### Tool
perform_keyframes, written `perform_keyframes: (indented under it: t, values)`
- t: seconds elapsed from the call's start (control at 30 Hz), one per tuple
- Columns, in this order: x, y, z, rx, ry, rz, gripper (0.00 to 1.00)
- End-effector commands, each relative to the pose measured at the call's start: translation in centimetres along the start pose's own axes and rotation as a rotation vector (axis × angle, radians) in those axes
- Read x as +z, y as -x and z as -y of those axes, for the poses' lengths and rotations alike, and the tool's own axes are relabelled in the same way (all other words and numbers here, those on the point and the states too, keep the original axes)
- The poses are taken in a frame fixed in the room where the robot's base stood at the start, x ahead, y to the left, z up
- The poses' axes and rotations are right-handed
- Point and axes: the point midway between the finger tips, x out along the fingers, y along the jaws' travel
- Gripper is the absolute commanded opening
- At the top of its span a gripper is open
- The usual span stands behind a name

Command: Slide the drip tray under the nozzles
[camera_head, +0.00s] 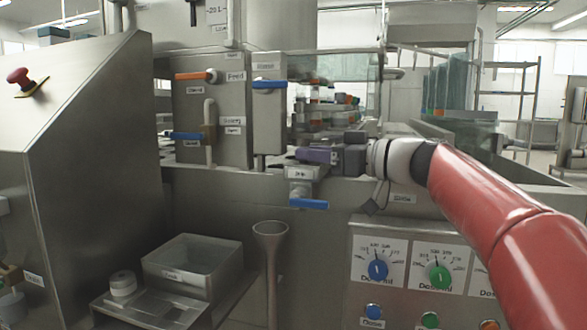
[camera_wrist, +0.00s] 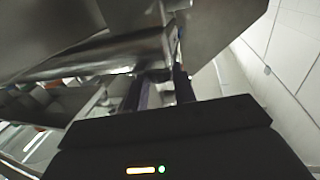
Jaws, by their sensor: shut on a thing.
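My gripper (camera_head: 312,155) reaches in from the right at the front ledge of the steel filler, its purple fingers pointing left. In the wrist view my gripper (camera_wrist: 160,80) has its two fingers close together around a narrow dark part, which I take to be the drip tray's grip. A broad steel surface beyond the fingers, probably the drip tray (camera_wrist: 95,60), is tilted in that picture. In the head view I cannot make out the tray clearly; the fingers and ledge hide it. The nozzles cannot be told apart with certainty in either view.
A blue valve handle (camera_head: 309,204) sticks out just below my gripper. Another blue handle (camera_head: 269,85) and an orange handle (camera_head: 192,76) are above and left. A steel funnel (camera_head: 270,232) and an open box (camera_head: 192,263) stand lower left. A dial panel (camera_head: 408,272) is lower right.

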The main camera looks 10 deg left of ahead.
Motion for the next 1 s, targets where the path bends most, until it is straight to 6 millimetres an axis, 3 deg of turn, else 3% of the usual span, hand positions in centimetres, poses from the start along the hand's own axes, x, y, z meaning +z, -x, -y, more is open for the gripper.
perform_keyframes:
  t: [0.33,0.37,0.43,0.83,1.0]
  values:
    - [0.0,0.4,-0.1,0.000,0.000,0.003,0.00]
    - [0.0,0.4,-0.1,0.000,0.000,0.003,0.29]
    - [0.0,0.4,-0.1,0.000,0.000,0.003,0.36]
    - [-0.2,0.4,-0.1,0.000,0.000,0.002,0.36]
    - [-2.0,0.3,-0.1,0.000,0.003,0.001,0.36]
